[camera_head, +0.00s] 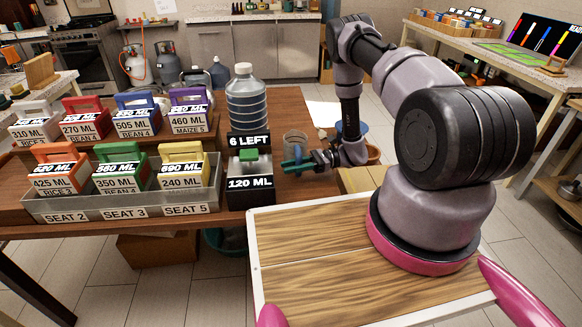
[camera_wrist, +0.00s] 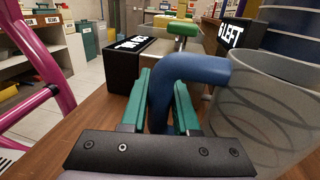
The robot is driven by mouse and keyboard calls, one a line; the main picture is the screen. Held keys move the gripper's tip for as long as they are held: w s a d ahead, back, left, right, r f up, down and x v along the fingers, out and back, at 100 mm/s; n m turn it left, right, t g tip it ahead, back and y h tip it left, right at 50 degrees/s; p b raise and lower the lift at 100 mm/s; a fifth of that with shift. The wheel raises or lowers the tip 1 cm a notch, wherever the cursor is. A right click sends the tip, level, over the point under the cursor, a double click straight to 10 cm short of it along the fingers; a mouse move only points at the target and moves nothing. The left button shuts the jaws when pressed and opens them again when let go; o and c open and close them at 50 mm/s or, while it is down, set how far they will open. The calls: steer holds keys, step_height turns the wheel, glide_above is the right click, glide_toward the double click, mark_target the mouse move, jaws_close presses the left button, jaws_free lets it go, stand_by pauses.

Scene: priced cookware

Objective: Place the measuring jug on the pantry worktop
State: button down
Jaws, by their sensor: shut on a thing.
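The measuring jug (camera_head: 294,143) is a clear round vessel with a blue handle, at the right end of the wooden table. In the wrist view the jug (camera_wrist: 270,105) fills the right side, upright. My gripper (camera_head: 299,165) reaches in from the right, its teal fingers on the jug's handle. In the wrist view my gripper (camera_wrist: 163,95) has one finger on each side of the blue handle. I cannot tell whether the jug's base touches the table. No surface in view is marked as the pantry worktop.
A black "120 ML" box (camera_head: 250,180) with a green top stands just left of the jug, before a large water bottle (camera_head: 246,100). A metal tray (camera_head: 110,208) holds several labelled boxes. Far counters (camera_head: 250,16) and a right-hand table (camera_head: 480,45) stand beyond.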

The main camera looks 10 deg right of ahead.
steer(key=c, duration=0.7)
jaws_free()
steer(key=shift+f, duration=0.1)
steer(key=shift+o, duration=0.2)
steer(key=shift+d, duration=0.4)
steer(key=d, duration=0.3)
steer(key=w+d, duration=0.1)
steer(key=d, duration=0.7)
steer(key=shift+w, duration=0.2)
